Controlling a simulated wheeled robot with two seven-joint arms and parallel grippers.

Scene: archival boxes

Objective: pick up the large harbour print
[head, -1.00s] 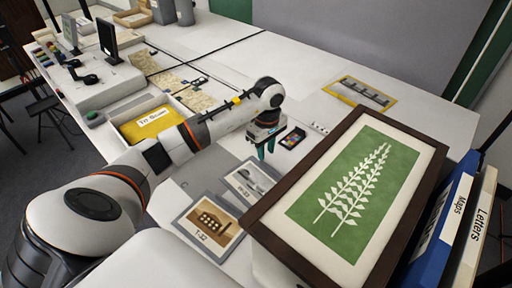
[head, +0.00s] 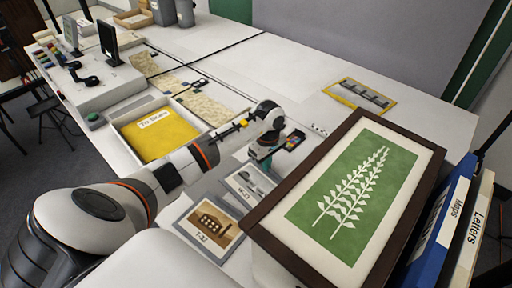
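My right gripper is not in view.
A dark-framed green leaf picture (head: 352,190) stands large at the front right, beside blue and white binders (head: 470,235). Small grey-bordered prints (head: 208,226) lie in front of the gripper. A white tray labelled "To Scan" (head: 118,124) stands left. The back table is mostly clear.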

